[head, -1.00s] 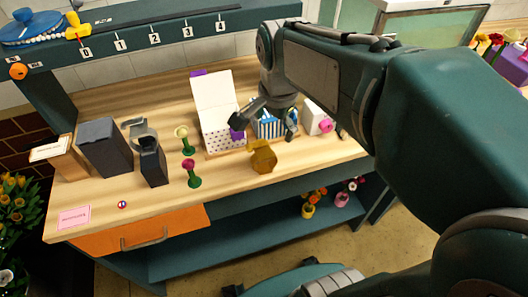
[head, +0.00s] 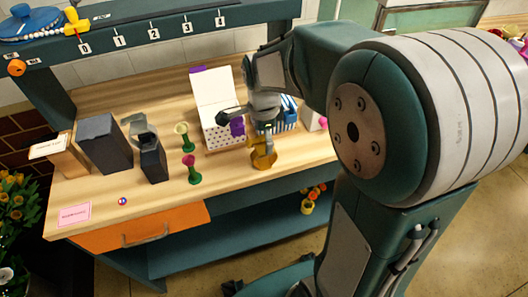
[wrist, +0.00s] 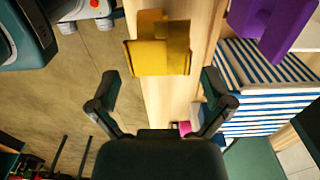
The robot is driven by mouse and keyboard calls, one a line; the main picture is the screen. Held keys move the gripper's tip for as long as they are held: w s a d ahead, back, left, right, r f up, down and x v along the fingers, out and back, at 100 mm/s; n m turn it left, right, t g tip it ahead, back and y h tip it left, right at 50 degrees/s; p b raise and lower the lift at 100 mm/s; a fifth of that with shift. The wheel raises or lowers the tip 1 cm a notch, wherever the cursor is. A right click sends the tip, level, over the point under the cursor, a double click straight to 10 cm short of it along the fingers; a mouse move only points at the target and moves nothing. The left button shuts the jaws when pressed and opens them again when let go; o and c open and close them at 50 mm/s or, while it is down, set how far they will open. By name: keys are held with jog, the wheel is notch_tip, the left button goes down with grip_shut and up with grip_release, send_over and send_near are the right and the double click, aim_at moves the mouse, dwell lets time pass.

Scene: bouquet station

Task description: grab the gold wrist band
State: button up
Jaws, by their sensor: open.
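The gold wrist band (head: 262,160) sits on the wooden counter near its front edge. In the wrist view the gold wrist band (wrist: 160,58) lies ahead of my gripper, near the middle of the picture. My gripper (wrist: 160,90) is open and empty, with its fingers spread to either side and short of the band. In the head view my gripper (head: 250,126) hangs over the counter at the band, and a finger partly covers it. I cannot tell from the head view whether they touch.
A blue-striped box (wrist: 258,85) and a purple object (wrist: 270,25) stand close on the band's right in the wrist view. An open white dotted box (head: 215,105) is behind. Green holders (head: 190,170) and a dark box (head: 104,145) stand left. The counter's front left is mostly clear.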

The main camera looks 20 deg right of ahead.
aim_at(263, 146)
jog(key=f, duration=0.2)
jog(key=shift+a+f, duration=0.2)
jog(key=shift+f, duration=0.15)
jog(key=shift+d+f, duration=0.1)
jog(key=shift+f, duration=0.1)
jog(key=shift+d, duration=0.15)
jog(key=c, duration=0.8)
jog(key=shift+c, duration=0.6)
